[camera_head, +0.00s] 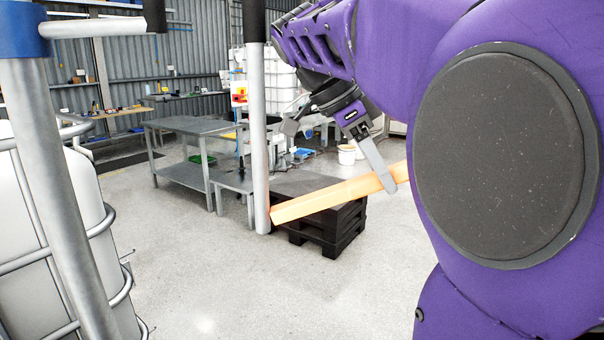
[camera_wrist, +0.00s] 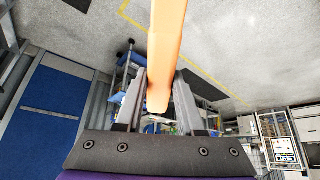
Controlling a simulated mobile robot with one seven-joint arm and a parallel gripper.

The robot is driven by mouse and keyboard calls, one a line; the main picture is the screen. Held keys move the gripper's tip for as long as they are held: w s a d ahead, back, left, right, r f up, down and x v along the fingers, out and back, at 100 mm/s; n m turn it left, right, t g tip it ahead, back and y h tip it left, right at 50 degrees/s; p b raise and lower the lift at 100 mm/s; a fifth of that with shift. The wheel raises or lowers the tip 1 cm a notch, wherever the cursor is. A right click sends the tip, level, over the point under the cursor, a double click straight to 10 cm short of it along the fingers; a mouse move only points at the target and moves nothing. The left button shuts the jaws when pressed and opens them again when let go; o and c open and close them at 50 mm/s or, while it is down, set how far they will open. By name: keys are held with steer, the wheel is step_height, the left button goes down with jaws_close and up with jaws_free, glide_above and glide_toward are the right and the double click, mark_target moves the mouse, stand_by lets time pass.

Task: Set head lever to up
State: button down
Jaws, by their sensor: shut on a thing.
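The head lever appears to be the orange bar (camera_head: 325,198) in the head view. It slopes down to the left, its lower left end by the foot of a grey vertical post. My gripper (camera_head: 380,172) is at the bar's upper right part, one grey finger showing in front of it. In the wrist view the orange bar (camera_wrist: 166,45) runs down from the top edge to an end between the two fingers of my gripper (camera_wrist: 160,105). My gripper is shut on it. The bar's right end in the head view is partly hidden by my purple arm.
The grey post (camera_head: 258,130) with a black upper part stands left of my gripper. A black pallet stack (camera_head: 325,238) shows behind the bar. A caged white tank (camera_head: 50,230) and a grey pole with a blue collar (camera_head: 40,100) fill the left. The middle floor is clear.

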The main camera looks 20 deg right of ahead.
steer(key=shift+r, duration=0.1)
stand_by(0.3)
steer(key=c, duration=0.5)
jaws_free()
step_height(320, 180, up, 10)
steer(key=shift+f+p, duration=0.1)
steer(key=shift+p, duration=1)
steer(key=shift+c, duration=0.2)
